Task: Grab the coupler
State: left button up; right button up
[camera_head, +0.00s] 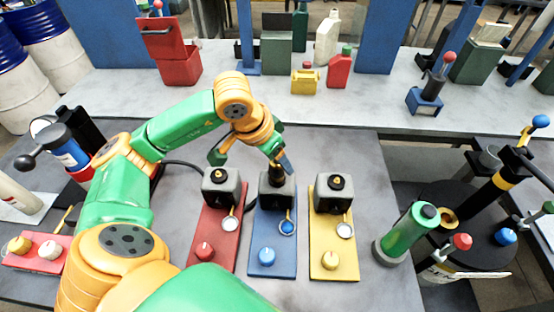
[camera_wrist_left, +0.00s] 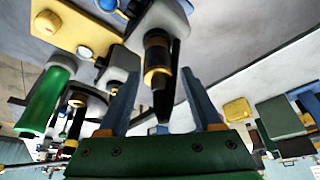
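A black coupler with a brass ring (camera_wrist_left: 157,60) projects from a grey block (camera_wrist_left: 165,20) in the left wrist view. By the blue knob beside it, this looks like the blue station. In the head view, the blue plate (camera_head: 272,225) stands between a red plate (camera_head: 210,230) and a yellow plate (camera_head: 325,235), each with a grey block. My left gripper (camera_head: 250,160) is open above the red and blue blocks. Its blue fingers show in the wrist view (camera_wrist_left: 160,108), with the coupler's dark tip appearing between them. No grip shows. My right gripper is out of view.
A green cylinder (camera_head: 408,235) stands right of the yellow plate. A dark drum (camera_head: 465,225) is at the far right. The rear bench (camera_head: 240,95) carries cans and a red box (camera_head: 175,65). A dark cable (camera_head: 185,165) runs behind the red block.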

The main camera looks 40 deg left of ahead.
pick_arm(q)
jog(key=shift+s+d+r, duration=0.1)
jog(key=shift+s, duration=0.1)
jog(key=c, duration=0.7)
grip_shut()
jog(key=shift+w, duration=0.1)
